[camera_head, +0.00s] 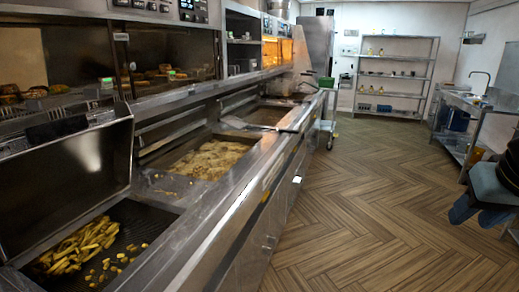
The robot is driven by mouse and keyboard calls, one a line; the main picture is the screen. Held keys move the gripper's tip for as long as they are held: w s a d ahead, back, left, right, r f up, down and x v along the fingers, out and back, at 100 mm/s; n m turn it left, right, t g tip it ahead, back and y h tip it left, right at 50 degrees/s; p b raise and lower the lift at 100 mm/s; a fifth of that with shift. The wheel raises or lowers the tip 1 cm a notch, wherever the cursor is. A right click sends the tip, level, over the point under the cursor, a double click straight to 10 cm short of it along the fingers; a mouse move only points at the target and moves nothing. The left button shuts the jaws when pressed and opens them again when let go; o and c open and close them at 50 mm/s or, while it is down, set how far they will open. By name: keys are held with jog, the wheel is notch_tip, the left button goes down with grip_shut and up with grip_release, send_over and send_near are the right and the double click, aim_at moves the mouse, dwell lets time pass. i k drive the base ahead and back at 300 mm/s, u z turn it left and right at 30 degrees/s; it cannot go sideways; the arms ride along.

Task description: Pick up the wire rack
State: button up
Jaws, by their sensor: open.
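I cannot make out a separate, loose wire rack with certainty. Wire-like bars (18,137) show at the left under the heated cabinet, beside fried pieces, and I cannot tell whether they form a loose rack. My gripper (478,213) is at the right edge, partly cut off by the frame. Its two blue fingers are apart with nothing seen between them. It hangs over the floor aisle, well apart from the frying range (245,205).
Chips (85,245) lie in the near left pan. A vat of bubbling oil (210,160) is further along. A trolley (328,125) stands at the range's far end. Shelves (395,75) stand at the back, a steel sink bench (455,100) at the right. The wooden floor (365,200) between is clear.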

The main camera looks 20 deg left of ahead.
aim_at(66, 102)
jog(key=u, duration=0.4)
jog(key=i, duration=0.75)
jog(key=u, duration=0.75)
jog(key=k, duration=0.6)
jog(key=u, duration=0.2)
jog(key=i, duration=0.7)
jog(key=z, duration=0.15)
